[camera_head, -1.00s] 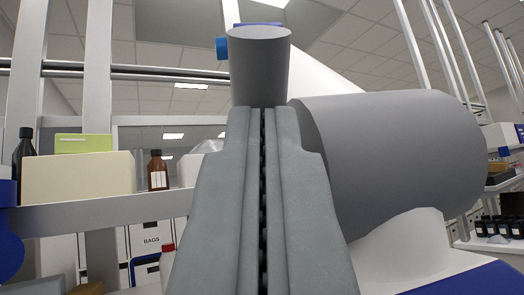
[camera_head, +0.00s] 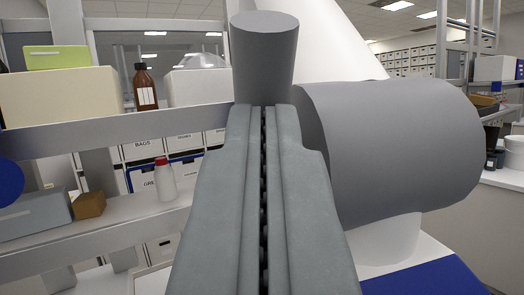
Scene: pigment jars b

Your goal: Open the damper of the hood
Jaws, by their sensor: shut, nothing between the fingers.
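My gripper (camera_head: 263,108) is shut and empty, its grey fingers pointing up the middle of the view. A short grey cylinder (camera_head: 265,55) stands right beyond the fingertips, its lower end hidden behind them. I cannot tell if they touch. A large grey cylinder (camera_head: 395,145) lies sideways just right of the fingers, in front of a white tapering body (camera_head: 345,45). These look like parts of the hood and its damper, but I cannot tell which part is the damper or how it is set.
At the left, a shelf (camera_head: 110,135) holds a brown bottle (camera_head: 146,88) and a cream box (camera_head: 60,97). Below stand a red-capped white bottle (camera_head: 165,180) and a small brown box (camera_head: 89,205). A blue surface (camera_head: 430,277) is at the lower right.

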